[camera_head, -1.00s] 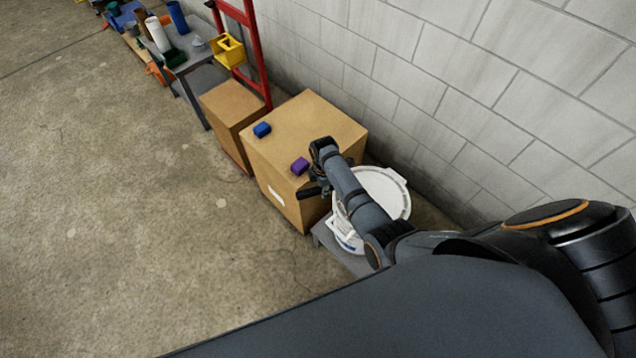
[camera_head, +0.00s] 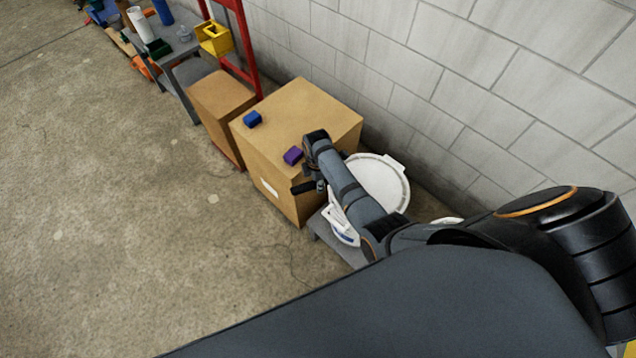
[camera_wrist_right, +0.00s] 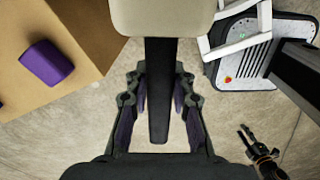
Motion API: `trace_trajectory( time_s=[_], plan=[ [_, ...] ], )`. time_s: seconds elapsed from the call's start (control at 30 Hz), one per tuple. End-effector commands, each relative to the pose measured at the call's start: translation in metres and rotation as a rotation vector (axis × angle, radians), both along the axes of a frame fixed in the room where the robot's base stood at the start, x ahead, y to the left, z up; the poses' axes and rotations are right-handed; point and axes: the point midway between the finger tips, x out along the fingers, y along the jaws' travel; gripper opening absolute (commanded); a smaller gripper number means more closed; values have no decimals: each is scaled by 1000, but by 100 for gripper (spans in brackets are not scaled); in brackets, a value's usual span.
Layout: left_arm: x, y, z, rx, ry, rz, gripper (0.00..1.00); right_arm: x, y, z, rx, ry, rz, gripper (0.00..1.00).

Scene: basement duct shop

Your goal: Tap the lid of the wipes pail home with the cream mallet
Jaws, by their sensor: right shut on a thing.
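My right gripper (camera_wrist_right: 160,100) is shut on the dark handle of the cream mallet (camera_wrist_right: 163,18). The mallet's pale head shows at the top of the right wrist view. In the head view my right gripper (camera_head: 311,184) hangs at the front right edge of the large carton, beside the wipes pail (camera_head: 385,180). The pail is white with a round white lid and stands on a low grey platform. My right arm hides part of the pail, so I cannot tell how the lid sits. My left gripper (camera_wrist_right: 246,136) shows small in the wrist view, its fingers unclear.
A large carton (camera_head: 290,115) carries a blue block (camera_head: 252,119) and a purple block (camera_head: 293,155). A smaller carton (camera_head: 220,100) and a red rack (camera_head: 244,50) stand behind it. A block wall runs along the right. The concrete floor at left is clear.

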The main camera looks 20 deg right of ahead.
Motion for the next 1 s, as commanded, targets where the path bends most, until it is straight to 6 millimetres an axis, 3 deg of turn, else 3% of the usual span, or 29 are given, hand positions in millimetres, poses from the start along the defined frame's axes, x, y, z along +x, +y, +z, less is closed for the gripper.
trace_trajectory(
  time_s=[0.13,0.5,0.77,1.0],
  plan=[
    [0,-1,-3,-1,0,0,36,0,0,-4,0,-1,0,0],
    [1,-1,-29,-1,-2,1,36,1,0,-43,0,-1,0,0],
    [2,-1,-23,-2,-4,0,36,0,0,-38,0,-1,0,0],
    [3,-1,7,-1,-5,1,36,1,0,-11,0,-1,0,0]
  ],
)
